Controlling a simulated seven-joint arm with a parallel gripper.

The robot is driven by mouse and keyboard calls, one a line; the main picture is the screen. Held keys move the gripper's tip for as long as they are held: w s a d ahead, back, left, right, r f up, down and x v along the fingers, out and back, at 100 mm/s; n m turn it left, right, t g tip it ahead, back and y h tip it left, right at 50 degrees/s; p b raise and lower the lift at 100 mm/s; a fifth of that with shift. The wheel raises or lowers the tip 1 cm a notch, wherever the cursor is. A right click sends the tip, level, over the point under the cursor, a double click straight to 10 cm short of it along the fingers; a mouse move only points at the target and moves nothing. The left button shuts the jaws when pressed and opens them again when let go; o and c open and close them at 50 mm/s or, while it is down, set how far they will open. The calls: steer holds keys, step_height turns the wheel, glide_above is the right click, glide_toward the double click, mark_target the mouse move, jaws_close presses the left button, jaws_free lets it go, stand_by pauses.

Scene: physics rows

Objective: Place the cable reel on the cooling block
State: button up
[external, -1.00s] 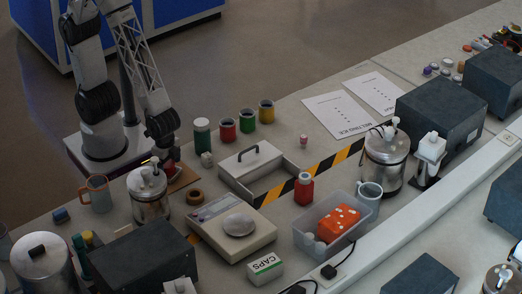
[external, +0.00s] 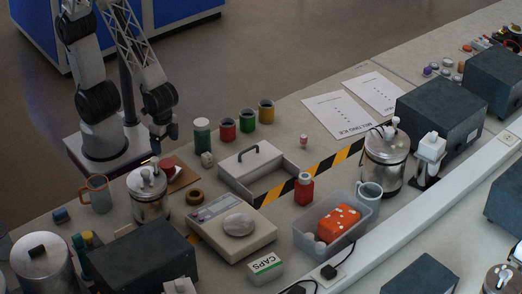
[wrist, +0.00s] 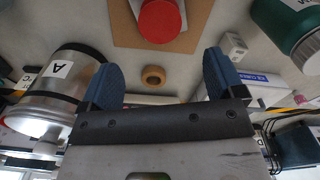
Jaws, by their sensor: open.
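A red round piece, which may be the cable reel, (external: 168,163) sits on a brown square board (external: 185,178) beside the lidded metal can. The wrist view shows its red face (wrist: 160,21) over a pale piece, partly cut off by the top edge. I cannot tell whether that pale piece is the cooling block; no label shows. A brown ring (external: 194,198) lies flat near the board and shows in the wrist view (wrist: 153,75). My gripper (external: 163,140) is above the board; its blue fingers (wrist: 162,78) are apart with nothing held between them.
The lidded metal can (external: 149,193) stands close to the board.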

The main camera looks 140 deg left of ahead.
steer(key=shift+r, duration=1.3)
steer(key=s+d+r+m+t, duration=0.2)
steer(key=s+d+r, duration=0.3)
steer(key=s+r, duration=1)
steer(key=shift+d+r+m+t, duration=0.2)
steer(key=shift+m+t, duration=0.1)
steer(key=shift+m, duration=0.6)
